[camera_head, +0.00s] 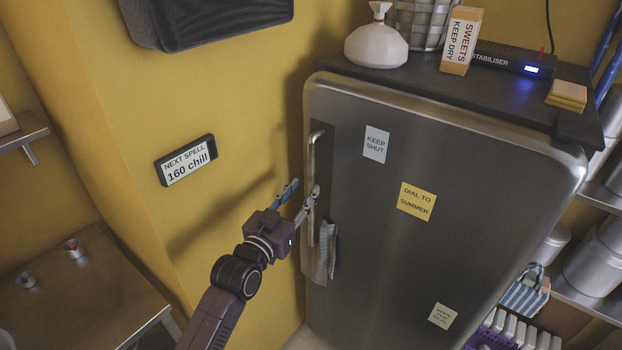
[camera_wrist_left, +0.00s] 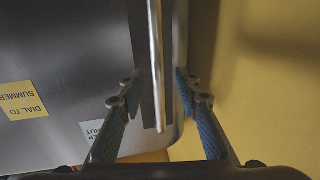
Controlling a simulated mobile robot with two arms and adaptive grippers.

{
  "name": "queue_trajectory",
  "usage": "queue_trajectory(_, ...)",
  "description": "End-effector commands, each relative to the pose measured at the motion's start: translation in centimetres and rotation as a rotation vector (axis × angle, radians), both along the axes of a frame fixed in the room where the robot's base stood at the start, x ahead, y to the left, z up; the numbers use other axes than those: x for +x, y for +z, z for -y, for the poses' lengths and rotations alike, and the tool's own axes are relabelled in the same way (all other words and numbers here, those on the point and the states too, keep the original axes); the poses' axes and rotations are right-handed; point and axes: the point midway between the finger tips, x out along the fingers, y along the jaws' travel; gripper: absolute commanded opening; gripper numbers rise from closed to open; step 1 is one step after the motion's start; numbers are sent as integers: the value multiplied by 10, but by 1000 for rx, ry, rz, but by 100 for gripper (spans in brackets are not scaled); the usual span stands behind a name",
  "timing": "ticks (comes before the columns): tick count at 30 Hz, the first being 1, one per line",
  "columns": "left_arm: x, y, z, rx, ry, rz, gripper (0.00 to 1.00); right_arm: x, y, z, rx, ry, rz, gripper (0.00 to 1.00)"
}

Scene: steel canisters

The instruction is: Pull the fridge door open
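The steel fridge door (camera_head: 450,190) fills the right half of the head view and looks shut. Its upright bar handle (camera_head: 311,160) is on the door's left edge, beside a dark strip. My left gripper (camera_head: 297,196) is at the handle's middle height, with one finger overlapping the bar in the head view. In the left wrist view the handle (camera_wrist_left: 155,60) shows between the two blue-padded fingers of my left gripper (camera_wrist_left: 160,85), with a gap on each side. The gripper is open; how deep the bar sits between the fingers is hard to tell. My right gripper is not in view.
A striped towel (camera_head: 325,252) hangs by the handle's lower end. The yellow wall (camera_head: 250,110) is close on the left; a table (camera_head: 85,285) stands lower left.

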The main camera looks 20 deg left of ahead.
Motion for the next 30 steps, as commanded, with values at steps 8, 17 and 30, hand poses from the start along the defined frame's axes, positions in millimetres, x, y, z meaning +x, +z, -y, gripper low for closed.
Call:
queue_trajectory(8,35,1,6,0,0,1,31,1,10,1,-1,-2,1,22)
queue_trajectory(17,45,0,7,-1,0,-1,31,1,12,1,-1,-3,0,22)
queue_trajectory(30,45,-1,7,0,0,-1,0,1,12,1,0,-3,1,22)
